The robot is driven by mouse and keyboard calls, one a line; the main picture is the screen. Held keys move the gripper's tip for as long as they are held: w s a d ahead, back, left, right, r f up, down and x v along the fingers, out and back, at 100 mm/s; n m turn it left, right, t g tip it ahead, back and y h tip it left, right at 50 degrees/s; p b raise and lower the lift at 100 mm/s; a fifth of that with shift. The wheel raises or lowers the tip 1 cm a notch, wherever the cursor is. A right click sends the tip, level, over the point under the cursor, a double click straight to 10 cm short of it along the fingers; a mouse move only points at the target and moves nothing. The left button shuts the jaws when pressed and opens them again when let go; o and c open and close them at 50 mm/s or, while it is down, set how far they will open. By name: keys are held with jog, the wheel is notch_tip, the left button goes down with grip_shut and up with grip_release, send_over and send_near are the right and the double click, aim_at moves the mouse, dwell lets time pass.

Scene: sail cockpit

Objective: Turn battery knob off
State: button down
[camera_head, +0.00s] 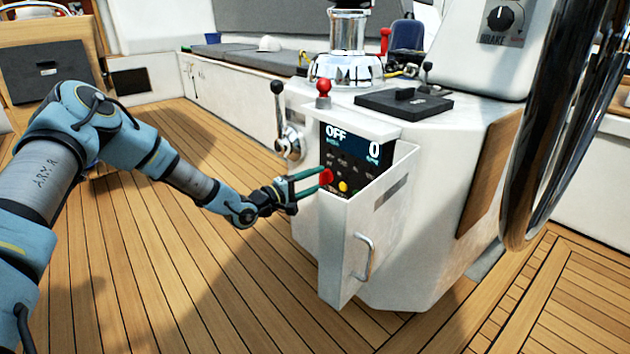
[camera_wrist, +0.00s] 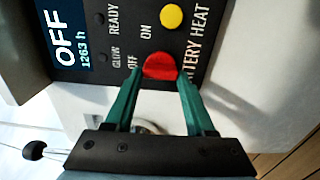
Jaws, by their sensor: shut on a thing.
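The red battery knob (camera_wrist: 160,66) sits on the dark control panel (camera_head: 347,158), close to the printed words OFF, ON and BATTERY. In the head view the red knob (camera_head: 326,176) is at the panel's lower left. My gripper (camera_wrist: 160,80) has its two green fingers on either side of the knob, shut on it. In the head view my gripper (camera_head: 318,182) reaches the panel from the left. The panel's screen (camera_wrist: 72,32) reads OFF and 1263 h. The fingers cover part of the knob's sides, and I cannot tell its exact setting.
A yellow button (camera_wrist: 172,17) labelled HEAT is beside the knob. An open white panel door (camera_head: 368,220) with a handle stands in front of the panel on the right. A red-topped lever (camera_head: 323,88) and a black-knobbed lever (camera_head: 279,105) are above. Wooden deck lies clear at left.

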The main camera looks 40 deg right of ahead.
jog(key=shift+c, duration=1.2)
grip_release()
jog(key=a+p, duration=0.2)
jog(key=a, duration=0.8)
jog(key=shift+w+a, duration=0.3)
jog(key=shift+a, duration=0.1)
